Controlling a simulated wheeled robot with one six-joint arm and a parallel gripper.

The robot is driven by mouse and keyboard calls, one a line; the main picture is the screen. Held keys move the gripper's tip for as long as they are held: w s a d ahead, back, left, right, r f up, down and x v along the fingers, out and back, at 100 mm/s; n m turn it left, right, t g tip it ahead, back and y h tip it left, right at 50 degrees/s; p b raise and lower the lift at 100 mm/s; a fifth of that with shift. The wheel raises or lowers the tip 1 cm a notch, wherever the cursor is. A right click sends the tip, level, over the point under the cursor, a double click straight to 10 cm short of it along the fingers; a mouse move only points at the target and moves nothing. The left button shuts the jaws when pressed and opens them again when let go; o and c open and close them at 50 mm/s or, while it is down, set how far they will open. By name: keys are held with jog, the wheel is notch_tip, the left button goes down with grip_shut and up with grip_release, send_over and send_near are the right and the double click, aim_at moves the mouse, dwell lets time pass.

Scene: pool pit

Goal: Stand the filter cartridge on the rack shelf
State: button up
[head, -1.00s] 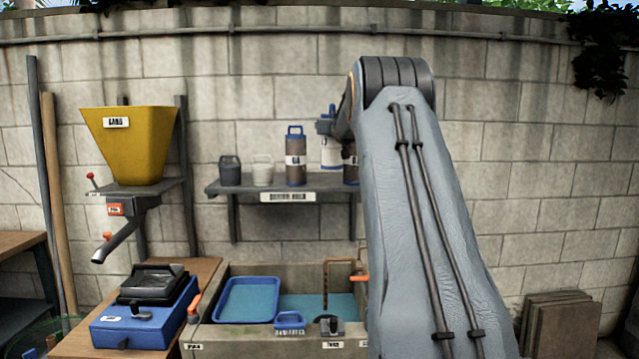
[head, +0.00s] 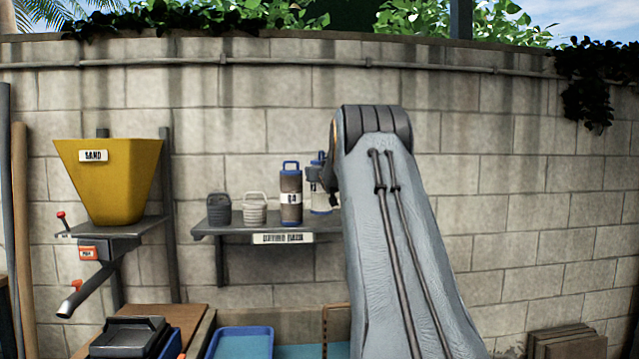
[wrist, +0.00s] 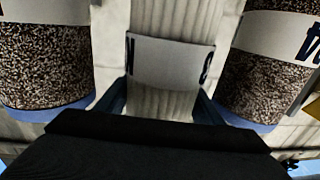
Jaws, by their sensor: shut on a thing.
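The white pleated filter cartridge (wrist: 172,55) stands upright between the two fingers of my gripper (wrist: 160,104) in the wrist view. The fingers are shut on it, one on each side. In the head view the cartridge (head: 320,197) has a blue top and is partly hidden by my gripper (head: 326,178). It is at the rack shelf (head: 215,232), right of a brown cartridge. Its bottom shows slightly higher than that neighbour's; I cannot tell whether it touches the shelf.
A brown speckled cartridge with blue ends (head: 291,195) stands close on the left; another (wrist: 270,70) is close on the other side in the wrist view. A pale basket (head: 254,209) and a dark basket (head: 219,208) stand further left. A yellow sand hopper (head: 110,185) is at far left.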

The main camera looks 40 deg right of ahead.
jog(key=shift+f+p, duration=0.3)
jog(key=shift+f, duration=1.35)
jog(key=o, duration=1.6)
jog(key=b+v, duration=0.3)
jog(key=v, duration=0.9)
